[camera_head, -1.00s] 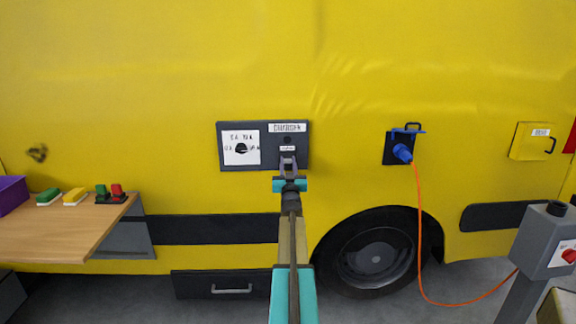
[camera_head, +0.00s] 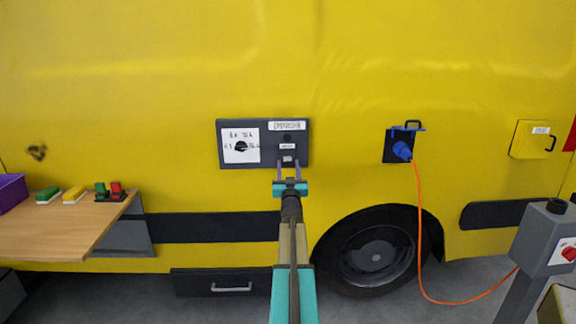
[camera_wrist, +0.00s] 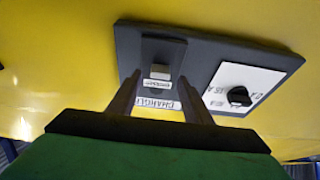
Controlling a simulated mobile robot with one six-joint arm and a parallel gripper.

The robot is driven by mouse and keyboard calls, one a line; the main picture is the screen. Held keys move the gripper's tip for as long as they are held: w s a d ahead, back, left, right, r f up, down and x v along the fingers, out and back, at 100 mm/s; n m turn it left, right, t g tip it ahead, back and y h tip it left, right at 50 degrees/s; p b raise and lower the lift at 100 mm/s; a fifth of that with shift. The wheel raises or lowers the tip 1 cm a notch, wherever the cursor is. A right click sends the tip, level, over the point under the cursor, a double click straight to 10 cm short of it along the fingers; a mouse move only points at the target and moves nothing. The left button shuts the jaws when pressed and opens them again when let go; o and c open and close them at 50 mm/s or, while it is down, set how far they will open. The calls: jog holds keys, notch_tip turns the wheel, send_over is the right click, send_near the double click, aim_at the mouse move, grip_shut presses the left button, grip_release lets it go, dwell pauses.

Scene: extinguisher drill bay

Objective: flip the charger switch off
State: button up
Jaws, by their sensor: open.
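The charger switch (camera_head: 288,159) is a small light grey lever on the dark charger panel (camera_head: 227,164), under a small white label. In the wrist view, which shows the panel upside down, the switch (camera_wrist: 160,71) sticks out of a dark plate and is fully visible. My gripper (camera_head: 290,166) is open and empty. Its two fingers point at the panel just below the switch, one to each side of it. In the wrist view the gripper (camera_wrist: 158,97) shows its fingertips short of the switch. I cannot tell whether the switch is up or down.
A black rotary knob (camera_head: 241,147) on a white dial plate sits left of the switch. A blue plug (camera_head: 402,151) with an orange cable (camera_head: 419,220) is to the right. A wooden bench (camera_head: 60,232) stands at left, a grey post box (camera_head: 541,238) at right.

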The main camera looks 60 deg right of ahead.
jog(key=b+v, duration=0.1)
jog(key=v, duration=0.9)
jog(key=shift+a, duration=0.15)
dwell(0.7)
